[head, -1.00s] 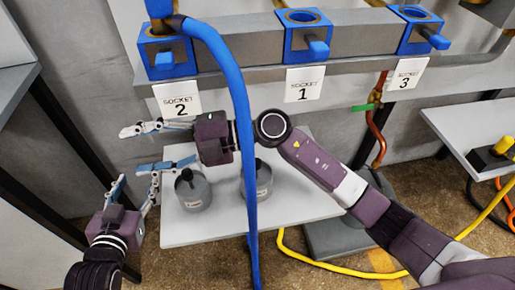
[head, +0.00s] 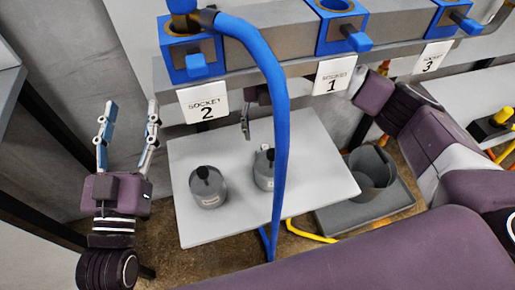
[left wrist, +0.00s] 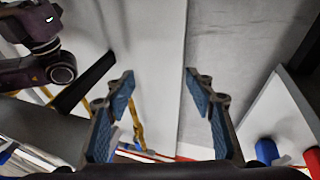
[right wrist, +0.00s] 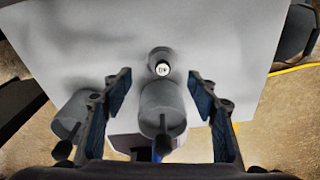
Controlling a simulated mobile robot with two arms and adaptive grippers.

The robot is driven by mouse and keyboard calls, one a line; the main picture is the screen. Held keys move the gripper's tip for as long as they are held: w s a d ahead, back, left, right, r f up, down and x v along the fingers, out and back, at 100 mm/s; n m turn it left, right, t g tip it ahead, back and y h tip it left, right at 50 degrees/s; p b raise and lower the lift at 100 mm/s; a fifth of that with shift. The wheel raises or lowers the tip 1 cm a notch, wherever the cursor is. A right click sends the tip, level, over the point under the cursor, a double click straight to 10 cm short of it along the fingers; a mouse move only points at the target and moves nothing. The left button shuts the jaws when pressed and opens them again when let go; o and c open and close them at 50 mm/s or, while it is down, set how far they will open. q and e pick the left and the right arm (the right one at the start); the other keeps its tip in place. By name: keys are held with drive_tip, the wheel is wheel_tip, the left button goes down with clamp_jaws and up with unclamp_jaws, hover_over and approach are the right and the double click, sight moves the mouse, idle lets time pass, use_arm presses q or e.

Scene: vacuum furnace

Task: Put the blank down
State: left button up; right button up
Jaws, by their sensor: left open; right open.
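Two grey cylinders with black knobs stand upright on the white table: a left one (head: 208,188) and a right one (head: 262,172). I cannot tell which is the blank. In the right wrist view the right cylinder (right wrist: 162,105) appears between the fingers, with the left one (right wrist: 72,115) beside them. A small grey round piece with a white mark (right wrist: 160,64) is just past it. My right gripper (right wrist: 162,90) is open; in the head view it is mostly hidden behind the blue hose and socket bar. My left gripper (head: 128,125) is open and empty, fingers up, left of the table.
Blue sockets 2 (head: 190,52), 1 (head: 340,25) and 3 (head: 452,12) line a grey bar above the table (head: 310,190). A blue hose (head: 280,110) hangs in front of the table. A grey bucket (head: 372,172) stands in a tray at right.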

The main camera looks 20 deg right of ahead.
sight(265, 147)
drive_tip(key=shift+s+f, duration=0.1)
drive_tip(key=shift+f, duration=0.7)
drive_tip(key=shift+s+f, duration=0.1)
drive_tip(key=shift+f, duration=0.25)
drive_tip(key=f, duration=0.1)
drive_tip(key=f+b, duration=0.1)
drive_tip(key=f, duration=0.1)
drive_tip(key=f+b, duration=0.1)
drive_tip(key=shift+s+d+f, duration=0.1)
drive_tip(key=shift+s+f, duration=0.15)
drive_tip(key=shift+s, duration=0.15)
use_arm(q)
drive_tip(key=s+r+t+h, duration=0.2)
drive_tip(key=s+r+t, duration=0.4)
drive_tip(key=r, duration=0.5)
drive_tip(key=shift+s+a+t+h, duration=0.15)
drive_tip(key=shift+s+t+h, duration=0.2)
drive_tip(key=shift+s, duration=0.2)
use_arm(e)
drive_tip(key=c, duration=1.3)
drive_tip(key=shift+c, duration=0.2)
